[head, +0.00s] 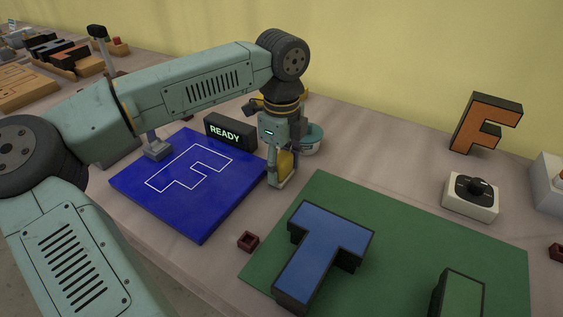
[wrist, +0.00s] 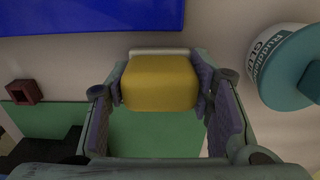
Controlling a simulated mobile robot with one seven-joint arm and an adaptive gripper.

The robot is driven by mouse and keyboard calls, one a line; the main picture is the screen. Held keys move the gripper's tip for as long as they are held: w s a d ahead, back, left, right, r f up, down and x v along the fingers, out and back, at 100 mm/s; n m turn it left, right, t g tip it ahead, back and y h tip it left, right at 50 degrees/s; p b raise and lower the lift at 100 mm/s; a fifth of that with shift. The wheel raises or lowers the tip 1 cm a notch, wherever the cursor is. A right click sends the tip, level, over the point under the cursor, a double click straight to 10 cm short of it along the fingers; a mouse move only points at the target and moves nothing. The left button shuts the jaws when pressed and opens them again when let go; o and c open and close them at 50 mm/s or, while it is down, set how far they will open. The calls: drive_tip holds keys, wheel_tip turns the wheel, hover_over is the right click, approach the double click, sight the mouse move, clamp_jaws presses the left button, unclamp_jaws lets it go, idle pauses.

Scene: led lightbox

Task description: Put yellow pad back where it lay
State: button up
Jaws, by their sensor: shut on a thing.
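My gripper (head: 281,180) points down between the blue board and the green mat. Its fingers are shut on the yellow pad (head: 286,163), one on each side. In the wrist view the pad (wrist: 159,84) sits between the fingertips of my gripper (wrist: 160,92), a thick rounded yellow block with a pale strip along its far edge. Whether its underside touches the table is hard to tell. A round tub with a teal lid (head: 314,134) stands just behind and right of the gripper; the wrist view shows its lid (wrist: 292,68) at the right, apart from the fingers.
The blue board (head: 200,215) bears a white letter outline, with a black READY sign (head: 230,132) behind it. The green mat (head: 395,230) holds a blue T-shaped block (head: 322,245). A small dark red square piece (head: 248,242) lies near the gripper. Bare table shows behind the mat.

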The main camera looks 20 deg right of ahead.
sight(282, 157)
drive_tip(key=shift+f, duration=0.1)
drive_tip(key=shift+f+b, duration=0.15)
drive_tip(key=shift+b, duration=0.2)
drive_tip(key=o, duration=1.1)
wheel_tip(282, 157, up, 13)
drive_tip(key=shift+f+b, duration=0.2)
drive_tip(key=shift+b, duration=0.35)
